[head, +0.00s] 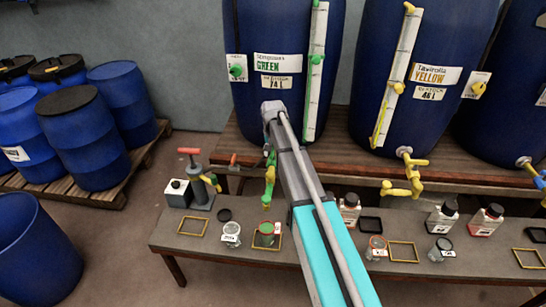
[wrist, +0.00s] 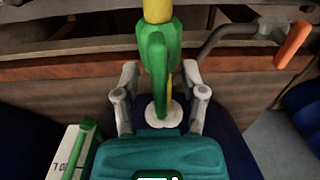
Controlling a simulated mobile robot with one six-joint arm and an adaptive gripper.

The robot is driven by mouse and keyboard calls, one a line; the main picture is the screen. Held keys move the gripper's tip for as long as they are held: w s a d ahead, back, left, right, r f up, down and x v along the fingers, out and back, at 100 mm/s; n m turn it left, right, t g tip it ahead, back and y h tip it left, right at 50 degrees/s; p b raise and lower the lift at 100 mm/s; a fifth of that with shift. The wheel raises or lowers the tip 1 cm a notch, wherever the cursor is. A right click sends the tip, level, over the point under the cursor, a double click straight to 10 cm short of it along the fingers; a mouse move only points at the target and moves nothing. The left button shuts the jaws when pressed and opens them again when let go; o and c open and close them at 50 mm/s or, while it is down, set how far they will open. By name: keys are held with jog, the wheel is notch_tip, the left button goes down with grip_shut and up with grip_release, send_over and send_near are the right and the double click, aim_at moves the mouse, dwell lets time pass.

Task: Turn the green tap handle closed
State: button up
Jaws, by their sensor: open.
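The green tap (head: 270,178) hangs below the vat labelled green, just left of my arm in the head view. In the wrist view the green tap handle (wrist: 155,60) stands upright in the picture, between the two grey fingers of my gripper (wrist: 161,82). The fingers are apart, one on each side of the green part, with visible gaps. A yellow piece (wrist: 157,10) shows at the top of it. A white round fitting (wrist: 163,113) shows behind. My gripper's fingers are hidden behind my arm in the head view.
The green vat (head: 245,100) stands on a wooden rack. A lever with an orange grip (wrist: 293,45) is beside the tap. A yellow tap (head: 405,180) is to the right.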

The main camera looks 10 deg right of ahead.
jog(key=shift+f, duration=0.25)
grip_shut()
dwell(0.3)
